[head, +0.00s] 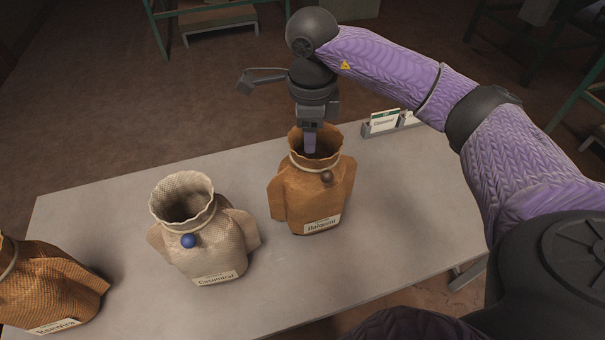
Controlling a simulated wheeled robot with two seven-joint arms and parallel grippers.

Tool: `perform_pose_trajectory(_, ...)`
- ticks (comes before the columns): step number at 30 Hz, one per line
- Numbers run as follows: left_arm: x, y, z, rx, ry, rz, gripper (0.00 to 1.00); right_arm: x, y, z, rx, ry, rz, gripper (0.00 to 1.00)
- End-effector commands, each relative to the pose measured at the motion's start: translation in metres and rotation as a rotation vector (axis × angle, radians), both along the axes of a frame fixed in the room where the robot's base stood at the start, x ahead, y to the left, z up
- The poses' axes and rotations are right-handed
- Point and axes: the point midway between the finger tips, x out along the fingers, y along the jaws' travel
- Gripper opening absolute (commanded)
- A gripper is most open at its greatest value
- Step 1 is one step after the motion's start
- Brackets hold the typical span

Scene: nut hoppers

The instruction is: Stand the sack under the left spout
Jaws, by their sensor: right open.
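Three sacks stand on a grey table. A brown sack (293,191) with an open, frilled mouth, a tied neck with a dark bead and a white label stands at the right. A pale cream sack (205,238) with a blue bead stands in the middle. An orange-brown sack (45,283) is cut off at the left edge. My right gripper (310,143) is open, pointing down at the brown sack's mouth, with a fingertip at or just inside the rim; I cannot tell whether it touches. My left gripper and any spout are out of view.
The grey table (400,215) is bare to the right of the brown sack. A small holder with white cards (384,121) stands at its far right edge. Green-framed racks (215,20) stand on the brown floor beyond the table.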

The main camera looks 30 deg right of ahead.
Motion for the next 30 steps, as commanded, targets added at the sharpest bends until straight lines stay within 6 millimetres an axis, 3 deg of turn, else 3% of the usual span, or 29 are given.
perform_pose_trajectory(4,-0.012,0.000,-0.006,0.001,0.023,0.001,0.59,0.000,0.000,-0.026,0.003,0.004,0.000,0.50)
perform_pose_trajectory(11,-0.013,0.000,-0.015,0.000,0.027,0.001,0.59,-0.003,0.005,-0.071,0.005,0.004,0.001,0.50)
perform_pose_trajectory(19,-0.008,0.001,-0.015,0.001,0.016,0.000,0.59,-0.003,0.005,-0.077,0.006,0.000,0.002,0.50)
perform_pose_trajectory(20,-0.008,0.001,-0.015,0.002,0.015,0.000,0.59,-0.003,0.005,-0.077,0.006,0.000,0.002,0.48)
perform_pose_trajectory(27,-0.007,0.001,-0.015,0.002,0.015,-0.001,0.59,-0.003,0.006,-0.077,0.007,0.000,0.002,0.00)
perform_pose_trajectory(30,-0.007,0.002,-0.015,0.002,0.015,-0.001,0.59,-0.003,0.006,-0.077,0.007,0.000,0.002,0.00)
